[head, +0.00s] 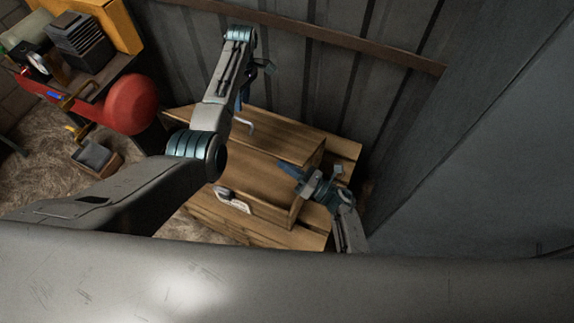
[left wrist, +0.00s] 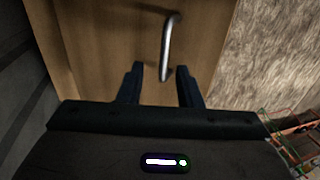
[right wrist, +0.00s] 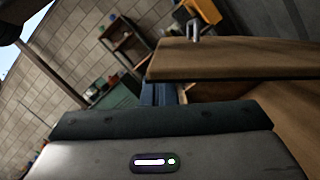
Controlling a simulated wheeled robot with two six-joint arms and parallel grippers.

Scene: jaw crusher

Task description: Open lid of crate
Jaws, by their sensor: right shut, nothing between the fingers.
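A brown wooden crate (head: 270,185) stands against the metal wall in the head view. Its lid (head: 285,140) has a metal handle (head: 246,126). My left gripper (left wrist: 158,72) is open above the lid. In the left wrist view, the lid handle (left wrist: 168,45) rises ahead of its fingers, its near end about between the tips. My left arm hides part of the crate in the head view. My right gripper (head: 284,167) is shut and empty at the crate's right side. In the right wrist view, its fingers (right wrist: 160,93) are close to the lid's edge (right wrist: 235,72), with a dark gap below the lid.
A light metal handle (head: 232,201) is on the crate's near side. A red round machine part (head: 131,104) and a cluttered bench (head: 75,60) stand at the left. The corrugated wall (head: 290,70) is close behind the crate. Rough straw-coloured floor lies at the left.

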